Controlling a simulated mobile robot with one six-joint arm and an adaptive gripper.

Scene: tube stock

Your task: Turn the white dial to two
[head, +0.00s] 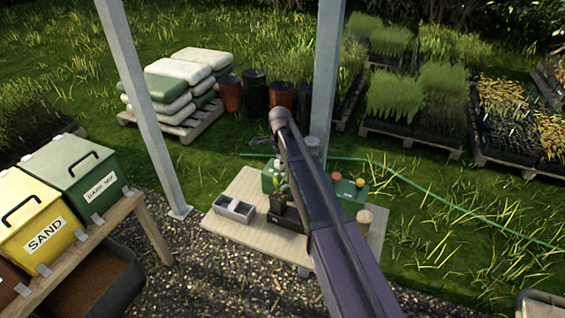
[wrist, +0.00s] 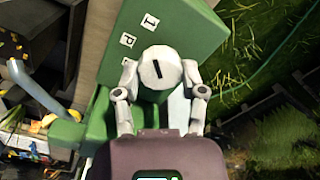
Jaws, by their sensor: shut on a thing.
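The white dial (wrist: 151,67) sits on a green box (wrist: 186,30) in the wrist view. A short dark line crosses its face, running nearly up and down in the picture. Two small white tags with dark marks, one at left (wrist: 127,40) and one above (wrist: 151,20), lie up and left of the dial; I cannot tell for sure which number the line points to. My gripper (wrist: 160,88) is shut on the dial, one pale finger on each side. In the head view my arm hides the dial and the gripper.
A metal post (head: 326,75) stands behind the table. Sand (head: 42,233) and bark bins stand left.

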